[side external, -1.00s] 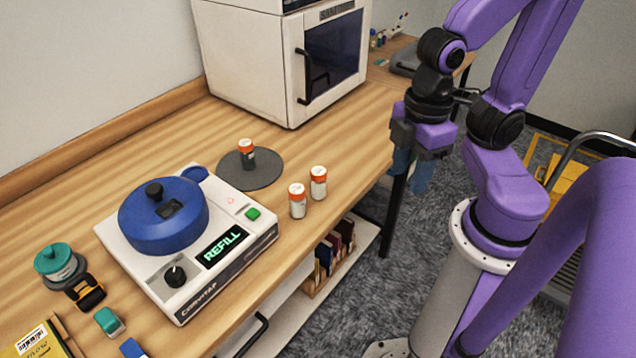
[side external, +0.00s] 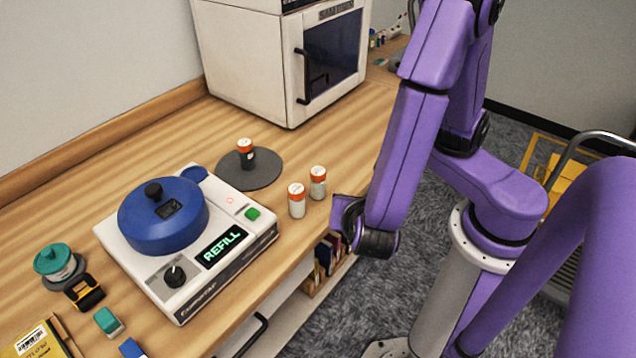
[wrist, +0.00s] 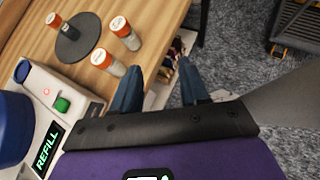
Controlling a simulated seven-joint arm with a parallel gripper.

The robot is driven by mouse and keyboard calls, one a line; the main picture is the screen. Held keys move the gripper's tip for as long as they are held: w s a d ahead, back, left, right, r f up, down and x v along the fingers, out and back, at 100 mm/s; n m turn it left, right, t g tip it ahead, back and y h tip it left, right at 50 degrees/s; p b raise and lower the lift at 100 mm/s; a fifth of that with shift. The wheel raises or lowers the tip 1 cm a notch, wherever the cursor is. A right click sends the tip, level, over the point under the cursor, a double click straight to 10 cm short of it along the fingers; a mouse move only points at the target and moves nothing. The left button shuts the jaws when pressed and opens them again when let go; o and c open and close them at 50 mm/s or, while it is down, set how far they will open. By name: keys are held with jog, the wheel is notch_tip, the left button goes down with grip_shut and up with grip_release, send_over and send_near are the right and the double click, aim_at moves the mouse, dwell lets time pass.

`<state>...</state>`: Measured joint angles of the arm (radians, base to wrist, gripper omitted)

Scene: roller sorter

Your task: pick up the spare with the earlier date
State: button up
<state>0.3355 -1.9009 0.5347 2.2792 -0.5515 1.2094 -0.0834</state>
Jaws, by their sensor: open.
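Two white vials with orange caps stand upright side by side near the bench's front edge, a left one (side external: 297,203) and a right one (side external: 317,186). Both also show in the wrist view, at its upper middle: one vial (wrist: 133,44) and another vial (wrist: 117,69). Their dates are too small to read. A third orange-capped vial (side external: 246,158), dark below, stands on a round dark pad (side external: 262,174). My gripper (wrist: 160,85) is open and empty, its blue fingers apart over the bench's edge and floor, to the right of the vials. Its fingers are hidden in the side view.
A white machine (side external: 225,215) with a blue round lid and a display reading REFILL stands left of the vials. A white oven-like cabinet (side external: 255,65) stands behind. A teal-lidded jar (side external: 55,262) and small items lie at the left. Bare bench surrounds the vials.

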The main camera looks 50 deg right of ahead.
jog(key=w+a+f+n+t, duration=0.1)
jog(key=a+f+n+t, duration=0.1)
jog(key=a+n+t, duration=0.15)
send_near(320, 186)
jog(key=shift+n+t, duration=0.25)
jog(key=x, duration=1)
jog(key=shift+f, duration=0.15)
jog(key=c, duration=0.7)
